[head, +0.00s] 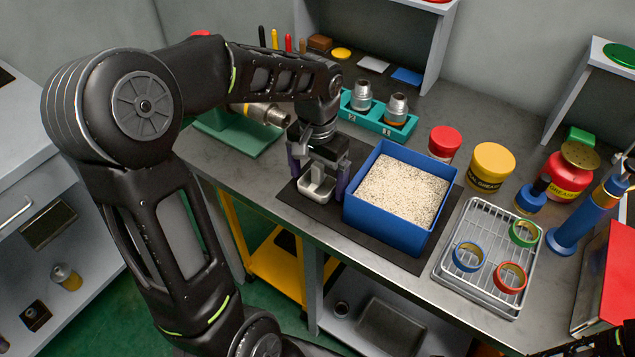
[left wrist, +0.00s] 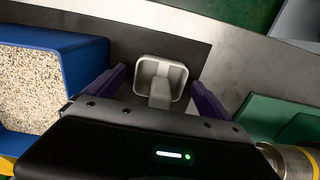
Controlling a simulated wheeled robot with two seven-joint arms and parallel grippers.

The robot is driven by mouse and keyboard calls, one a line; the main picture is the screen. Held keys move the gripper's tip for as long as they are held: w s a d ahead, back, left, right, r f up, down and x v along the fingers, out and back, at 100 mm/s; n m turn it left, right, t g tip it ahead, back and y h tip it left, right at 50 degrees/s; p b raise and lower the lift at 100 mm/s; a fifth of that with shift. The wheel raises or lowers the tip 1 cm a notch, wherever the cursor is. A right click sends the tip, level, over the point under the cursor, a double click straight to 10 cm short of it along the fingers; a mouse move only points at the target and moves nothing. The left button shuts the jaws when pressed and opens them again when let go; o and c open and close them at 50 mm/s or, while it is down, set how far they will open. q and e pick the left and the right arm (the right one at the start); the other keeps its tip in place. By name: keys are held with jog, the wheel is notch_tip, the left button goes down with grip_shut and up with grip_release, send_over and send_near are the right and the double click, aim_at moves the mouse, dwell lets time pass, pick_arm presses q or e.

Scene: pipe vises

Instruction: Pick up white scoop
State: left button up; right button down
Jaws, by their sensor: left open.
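The white scoop (head: 318,187) lies on the black mat, just left of the blue bin, in the head view. It also shows in the left wrist view (left wrist: 163,76), with its squarish bowl away from the gripper and its handle toward it. My left gripper (head: 317,177) is right over the scoop. Its two purple fingers (left wrist: 159,85) are spread, one on each side of the scoop's handle. Whether they touch it cannot be told. My right gripper does not show.
The blue bin (head: 350,212) of pale granules stands close to the right of my left gripper. A wire tray (head: 451,270) with coloured rings is farther right. A green-based vise (head: 240,135) stands to the left. The teal socket holder (head: 362,121) is behind.

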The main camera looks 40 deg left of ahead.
pick_arm(q)
jog(key=shift+c, duration=0.5)
jog(key=c, duration=1.4)
